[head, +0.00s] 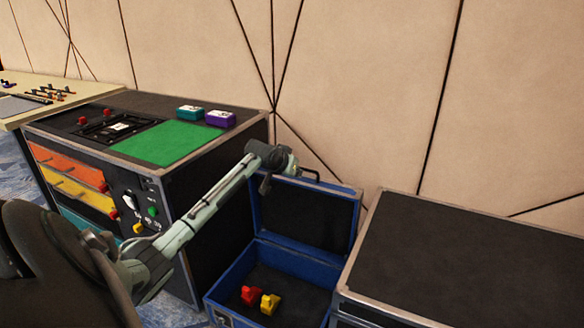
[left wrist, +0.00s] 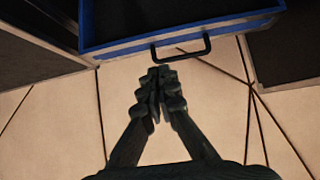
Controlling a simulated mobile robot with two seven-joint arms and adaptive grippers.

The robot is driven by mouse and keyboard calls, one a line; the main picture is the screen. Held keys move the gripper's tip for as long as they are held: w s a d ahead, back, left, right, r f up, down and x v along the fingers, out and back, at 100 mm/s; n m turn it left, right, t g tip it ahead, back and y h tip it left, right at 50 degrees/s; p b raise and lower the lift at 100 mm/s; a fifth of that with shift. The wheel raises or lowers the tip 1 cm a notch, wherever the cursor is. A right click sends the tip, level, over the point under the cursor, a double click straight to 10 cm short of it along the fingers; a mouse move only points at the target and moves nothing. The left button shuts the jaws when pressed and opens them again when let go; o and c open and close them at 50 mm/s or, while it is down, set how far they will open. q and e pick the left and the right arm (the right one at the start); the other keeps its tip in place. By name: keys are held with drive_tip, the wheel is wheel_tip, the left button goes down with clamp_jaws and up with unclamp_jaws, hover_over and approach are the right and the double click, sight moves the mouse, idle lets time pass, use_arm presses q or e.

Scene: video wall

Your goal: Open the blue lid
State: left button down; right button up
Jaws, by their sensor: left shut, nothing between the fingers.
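The blue lid (head: 310,214) belongs to a blue case (head: 232,277). It stands raised, roughly upright at the back of the case, with its dark inner side showing. A black handle (head: 309,173) sits at the lid's top edge; it also shows in the left wrist view (left wrist: 182,50). My left gripper (head: 288,161) is at the lid's top edge, beside the handle. In the left wrist view its fingers (left wrist: 156,73) are together and empty, with their tips just short of the handle. My right gripper is not in view.
A red piece (head: 250,295) and a yellow piece (head: 269,303) lie in the open case. A black-topped case (head: 470,255) stands close on the right. A cabinet with drawers and a green mat (head: 168,143) stands on the left. A panelled wall (head: 370,80) rises behind.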

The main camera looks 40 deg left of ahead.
use_arm(q)
drive_tip(key=v, duration=0.3)
drive_tip(key=shift+s+r, duration=0.2)
drive_tip(key=shift+s, duration=0.05)
drive_tip(key=shift+d+f, duration=0.1)
